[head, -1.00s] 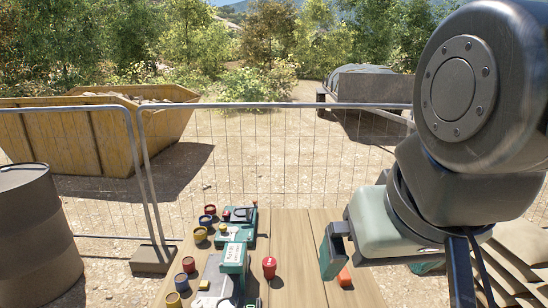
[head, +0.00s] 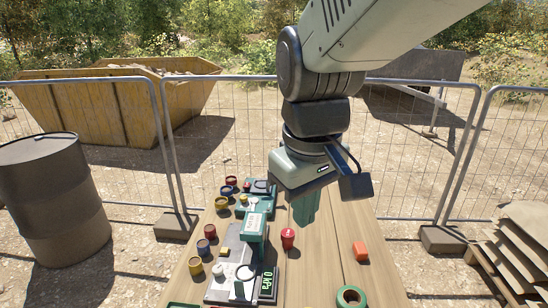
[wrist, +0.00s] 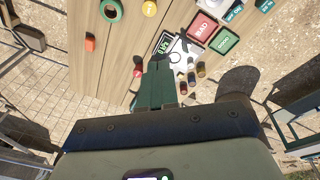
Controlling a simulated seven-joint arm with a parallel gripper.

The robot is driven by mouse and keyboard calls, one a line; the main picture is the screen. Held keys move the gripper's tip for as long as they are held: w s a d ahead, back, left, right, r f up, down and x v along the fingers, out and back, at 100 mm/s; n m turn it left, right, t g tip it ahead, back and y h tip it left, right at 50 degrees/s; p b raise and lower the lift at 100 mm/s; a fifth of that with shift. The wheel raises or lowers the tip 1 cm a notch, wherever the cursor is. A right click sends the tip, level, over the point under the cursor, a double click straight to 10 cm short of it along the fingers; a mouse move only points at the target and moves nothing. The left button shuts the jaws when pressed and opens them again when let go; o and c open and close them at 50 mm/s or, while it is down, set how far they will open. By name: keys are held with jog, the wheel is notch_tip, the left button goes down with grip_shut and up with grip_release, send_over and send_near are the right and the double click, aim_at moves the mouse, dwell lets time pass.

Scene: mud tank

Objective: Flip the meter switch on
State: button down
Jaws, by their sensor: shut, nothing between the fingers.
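The meter (head: 267,283) has a lit green display reading 0 kPa and lies at the near end of a grey board (head: 226,265) on the wooden table. Its display also shows in the wrist view (wrist: 165,43). A small black part (head: 240,291) is beside the display; I cannot tell whether it is the switch or how it is set. My gripper (head: 304,222) points down above the table, beyond the meter and to its right. Its green fingers are together and empty. In the wrist view the gripper (wrist: 158,64) partly covers the board.
A red canister (head: 288,238) stands just right of the board. An orange block (head: 361,251) and a green tape roll (head: 351,296) lie further right. Several coloured pots line the table's left edge. A green-and-white box (head: 253,226) rises from the board. The table's right side is mostly clear.

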jog(key=a+f+n+g, duration=0.7)
jog(key=a+f+n, duration=0.3)
jog(key=a+f, duration=1.1)
jog(key=shift+s+a+f+n, duration=0.3)
jog(key=shift+s+a+f, duration=0.05)
jog(key=shift+s+a, duration=0.1)
jog(key=shift+d+f, duration=0.1)
jog(key=x, duration=1.3)
jog(key=shift+s+d+f, duration=0.1)
jog(key=shift+s+f, duration=0.1)
jog(key=shift+f, duration=0.15)
jog(key=shift+s, duration=0.1)
jog(key=shift+s+f+t, duration=0.25)
jog(key=shift+t, duration=0.25)
jog(key=shift+w, duration=0.2)
jog(key=shift+w+r, duration=0.1)
jog(key=shift+w, duration=0.6)
